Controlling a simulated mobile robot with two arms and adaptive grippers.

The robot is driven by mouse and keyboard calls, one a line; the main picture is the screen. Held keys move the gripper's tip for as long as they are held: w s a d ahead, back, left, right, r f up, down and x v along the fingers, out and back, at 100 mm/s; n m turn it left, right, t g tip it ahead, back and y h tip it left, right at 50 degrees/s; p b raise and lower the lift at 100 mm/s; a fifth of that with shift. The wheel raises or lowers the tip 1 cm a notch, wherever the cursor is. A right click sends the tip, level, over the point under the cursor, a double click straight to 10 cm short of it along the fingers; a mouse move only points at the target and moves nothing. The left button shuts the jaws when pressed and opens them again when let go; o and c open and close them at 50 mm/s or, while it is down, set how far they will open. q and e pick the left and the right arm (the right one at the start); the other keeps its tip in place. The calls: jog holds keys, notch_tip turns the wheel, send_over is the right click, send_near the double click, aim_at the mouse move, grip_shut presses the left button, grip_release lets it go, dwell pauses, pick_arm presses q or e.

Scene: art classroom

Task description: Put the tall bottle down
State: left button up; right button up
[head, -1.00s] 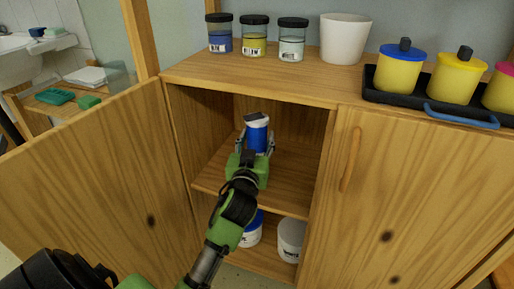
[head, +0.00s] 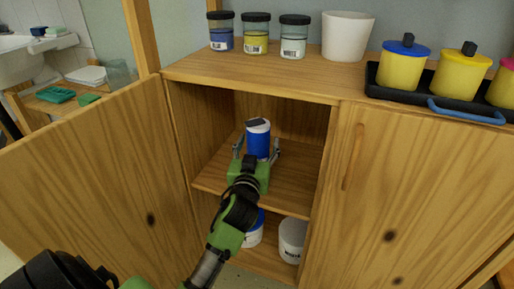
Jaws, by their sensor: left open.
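The tall bottle (head: 258,140) is blue with a white band near the top and a dark cap. It stands upright on the middle shelf (head: 298,172) inside the open cupboard. My left gripper (head: 257,152) is open, with one finger on each side of the bottle and gaps showing between them. The gripper's green body hides the bottle's base. My right gripper is not in view.
The cupboard's left door (head: 95,185) stands open and its right door (head: 405,200) is shut. A white tub (head: 292,240) and a blue-and-white container (head: 254,234) stand on the lower shelf. Jars, a white pot (head: 346,36) and a black tray (head: 395,94) are on top.

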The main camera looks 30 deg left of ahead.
pick_arm(q)
jog(key=p+v, duration=0.1)
jog(key=v, duration=1.1)
jog(key=shift+p, duration=0.35)
jog(key=shift+r, duration=0.1)
